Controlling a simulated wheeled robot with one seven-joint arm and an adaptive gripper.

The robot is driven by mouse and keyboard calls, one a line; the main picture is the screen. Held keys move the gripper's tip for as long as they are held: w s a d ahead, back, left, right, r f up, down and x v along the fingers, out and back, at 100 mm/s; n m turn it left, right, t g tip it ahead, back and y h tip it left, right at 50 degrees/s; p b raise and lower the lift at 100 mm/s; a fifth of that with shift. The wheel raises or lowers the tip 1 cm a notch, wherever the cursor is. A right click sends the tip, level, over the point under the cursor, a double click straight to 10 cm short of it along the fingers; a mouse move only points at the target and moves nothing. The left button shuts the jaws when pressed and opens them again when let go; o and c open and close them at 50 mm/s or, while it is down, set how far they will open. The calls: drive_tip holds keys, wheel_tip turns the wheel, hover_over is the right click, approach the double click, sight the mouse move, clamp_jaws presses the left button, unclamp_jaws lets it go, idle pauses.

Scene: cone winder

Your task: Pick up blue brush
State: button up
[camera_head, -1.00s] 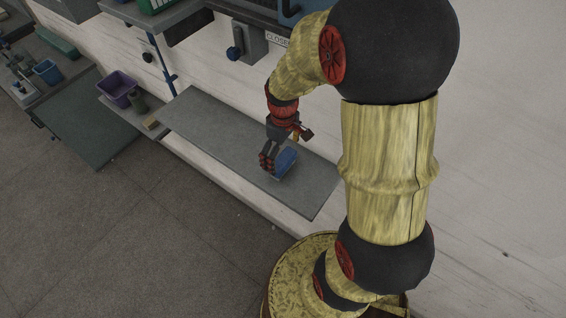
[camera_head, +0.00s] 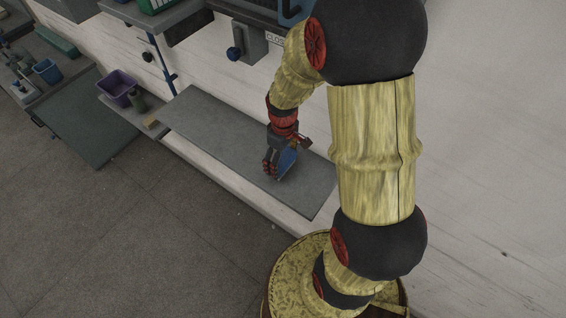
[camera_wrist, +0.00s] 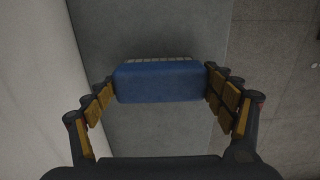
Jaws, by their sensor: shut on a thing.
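The blue brush (camera_wrist: 158,83) is between the two fingers of my gripper (camera_wrist: 160,88) in the wrist view. It is a rounded blue block with a row of pale bristle tufts along its far edge. The yellow-padded fingers touch its two short ends, so my gripper is shut on it. In the head view the brush (camera_head: 286,163) shows partly behind my gripper (camera_head: 277,166), over the grey shelf (camera_head: 220,131). I cannot tell whether the brush touches the shelf or is just above it.
A purple bin (camera_head: 117,88), a dark green item (camera_head: 138,101) and a small tan block (camera_head: 151,122) stand beyond the shelf's left end. The rest of the shelf is clear.

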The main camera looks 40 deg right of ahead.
sight(283, 158)
drive_tip(key=c, duration=0.5)
drive_tip(key=shift+o, duration=0.2)
drive_tip(key=shift+w+r, duration=0.1)
drive_tip(key=shift+r, duration=0.4)
wheel_tip(283, 158, up, 2)
drive_tip(key=shift+r+b, duration=0.25)
drive_tip(key=shift+b, duration=0.15)
drive_tip(key=s+a+r+b, duration=0.1)
drive_tip(key=s+a+r, duration=0.4)
drive_tip(key=s+r, duration=0.4)
drive_tip(key=s, duration=0.4)
drive_tip(key=shift+r, duration=0.3)
drive_tip(key=shift+s, duration=0.1)
